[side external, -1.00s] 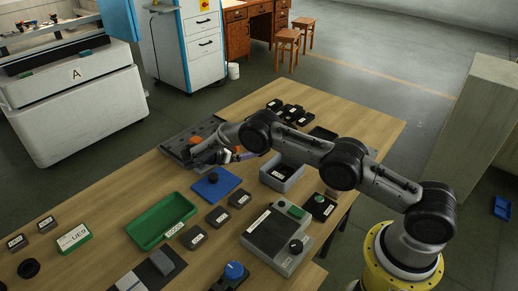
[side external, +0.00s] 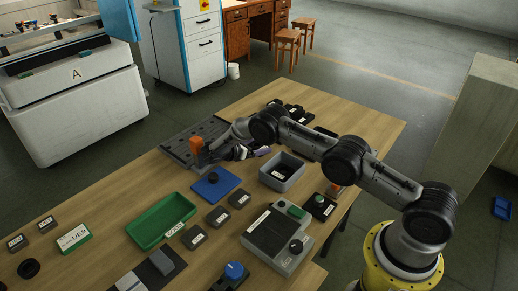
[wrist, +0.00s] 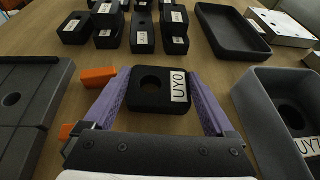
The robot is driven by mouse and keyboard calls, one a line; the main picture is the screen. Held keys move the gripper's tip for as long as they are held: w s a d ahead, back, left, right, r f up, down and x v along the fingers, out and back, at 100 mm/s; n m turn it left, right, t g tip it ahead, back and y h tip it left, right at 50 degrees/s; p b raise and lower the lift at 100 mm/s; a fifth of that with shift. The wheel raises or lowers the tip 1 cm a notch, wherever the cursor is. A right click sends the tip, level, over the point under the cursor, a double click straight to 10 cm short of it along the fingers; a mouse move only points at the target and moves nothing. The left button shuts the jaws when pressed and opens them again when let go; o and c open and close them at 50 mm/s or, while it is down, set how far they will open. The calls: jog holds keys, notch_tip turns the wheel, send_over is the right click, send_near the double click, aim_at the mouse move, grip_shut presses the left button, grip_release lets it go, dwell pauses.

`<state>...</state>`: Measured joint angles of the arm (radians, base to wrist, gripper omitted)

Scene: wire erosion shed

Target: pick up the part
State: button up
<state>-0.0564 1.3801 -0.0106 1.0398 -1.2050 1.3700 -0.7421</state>
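The black part labelled UY0 (wrist: 148,95), a flat block with a round hole, lies in the wrist view between the two purple fingers of my gripper (wrist: 157,72). The fingers stand apart, one along each side of the block, with narrow gaps near its lower edge; contact at the tips is unclear. My gripper (side external: 252,153) also shows in the side external view, low at the far side of the table, where the arm hides the block.
An orange-handled fixture (side external: 197,147) stands on a dark slotted plate (side external: 178,150) beside my gripper. A grey bin (side external: 283,182) is to the right. Several labelled black blocks (wrist: 143,38) and a black tray (wrist: 232,30) lie beyond. A blue plate (side external: 215,192) sits nearer.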

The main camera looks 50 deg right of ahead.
jog(key=c, duration=1.2)
jog(key=shift+r, duration=0.1)
grip_shut()
jog(key=shift+r, duration=0.1)
